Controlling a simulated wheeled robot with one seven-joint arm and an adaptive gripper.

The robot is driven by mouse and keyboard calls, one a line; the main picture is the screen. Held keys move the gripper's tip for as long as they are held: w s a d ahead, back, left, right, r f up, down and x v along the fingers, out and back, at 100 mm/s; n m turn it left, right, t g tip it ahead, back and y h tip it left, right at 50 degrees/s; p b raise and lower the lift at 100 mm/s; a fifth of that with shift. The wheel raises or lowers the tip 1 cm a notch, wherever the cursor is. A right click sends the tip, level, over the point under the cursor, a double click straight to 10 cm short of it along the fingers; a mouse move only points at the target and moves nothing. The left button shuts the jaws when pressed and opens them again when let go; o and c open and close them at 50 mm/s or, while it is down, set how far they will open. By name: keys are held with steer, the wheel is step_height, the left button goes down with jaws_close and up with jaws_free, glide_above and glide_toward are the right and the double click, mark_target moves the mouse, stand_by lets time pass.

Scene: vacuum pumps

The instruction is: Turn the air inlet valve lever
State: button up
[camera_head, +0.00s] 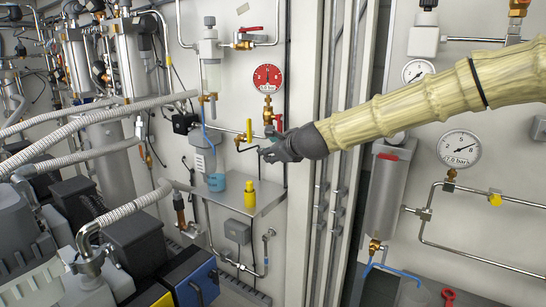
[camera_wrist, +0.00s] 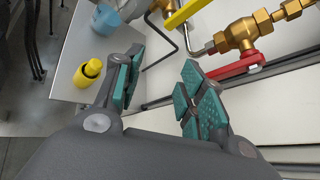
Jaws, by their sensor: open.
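My gripper (camera_head: 264,152) reaches in from the right in the head view, close to the wall piping below the red gauge. In the wrist view my gripper (camera_wrist: 162,78) is open, with nothing held between its teal pads. A red valve lever (camera_wrist: 235,65) lies just beyond the right finger, on a brass valve (camera_wrist: 237,37). A yellow lever (camera_wrist: 184,14) is farther up, beyond the gap between the fingers. In the head view the yellow lever (camera_head: 249,130) stands upright left of the gripper. The frames do not show which lever is the air inlet one.
A metal shelf (camera_head: 262,202) below the gripper holds a yellow bottle (camera_head: 250,195) and a blue-bottomed container (camera_head: 216,181). A thin dark bent tube (camera_wrist: 166,56) passes behind the finger gap. A red gauge (camera_head: 267,78) is above. Pumps and hoses crowd the left.

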steer(key=shift+s+f, duration=0.15)
steer(key=shift+f, duration=0.95)
